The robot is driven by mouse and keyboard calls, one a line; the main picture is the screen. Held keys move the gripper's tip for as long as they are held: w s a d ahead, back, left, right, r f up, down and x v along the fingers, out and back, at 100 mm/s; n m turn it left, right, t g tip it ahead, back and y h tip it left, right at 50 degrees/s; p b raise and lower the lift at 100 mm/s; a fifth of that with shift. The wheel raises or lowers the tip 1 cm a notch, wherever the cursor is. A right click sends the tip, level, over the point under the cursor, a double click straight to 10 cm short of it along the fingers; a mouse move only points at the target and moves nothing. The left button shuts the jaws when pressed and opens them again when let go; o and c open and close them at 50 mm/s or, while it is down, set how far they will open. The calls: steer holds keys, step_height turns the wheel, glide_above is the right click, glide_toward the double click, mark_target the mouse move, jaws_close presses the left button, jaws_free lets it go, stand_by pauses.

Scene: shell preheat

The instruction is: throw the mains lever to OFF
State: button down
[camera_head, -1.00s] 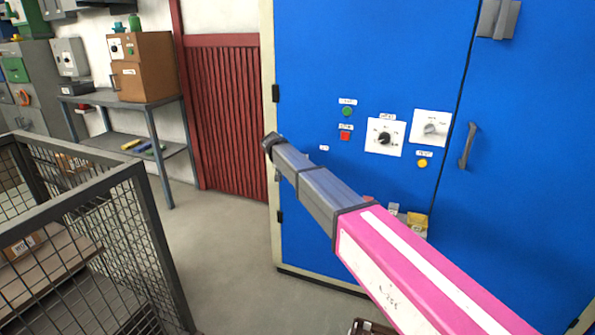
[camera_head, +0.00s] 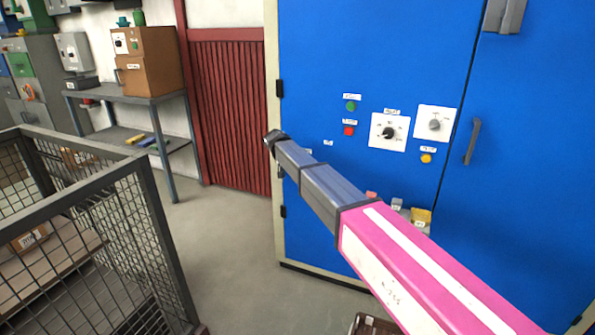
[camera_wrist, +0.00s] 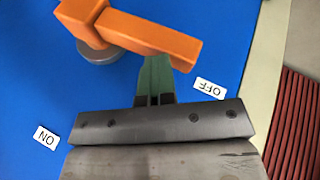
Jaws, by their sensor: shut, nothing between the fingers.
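The orange mains lever (camera_wrist: 150,38) on its round grey hub (camera_wrist: 97,53) shows in the wrist view against the blue panel. Its arm runs from the hub to the right, its free end near the white OFF label (camera_wrist: 209,88). The white ON label (camera_wrist: 45,136) is at the lower left. My gripper (camera_wrist: 156,66) is shut and empty, its green fingers up against or just under the lever arm's lower edge; I cannot tell if they touch. In the head view the lever and fingers are hidden behind my arm's end.
The blue cabinet (camera_head: 350,60) carries knobs, a green and a red button, and a door handle (camera_head: 472,141). A wire cage cart (camera_head: 165,220) stands at left. A red slatted panel (camera_head: 232,110) and a workbench (camera_head: 130,97) are behind. Grey floor between is clear.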

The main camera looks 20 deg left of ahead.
steer(key=v, duration=1)
steer(key=shift+r, duration=0.3)
steer(key=shift+s, duration=0.15)
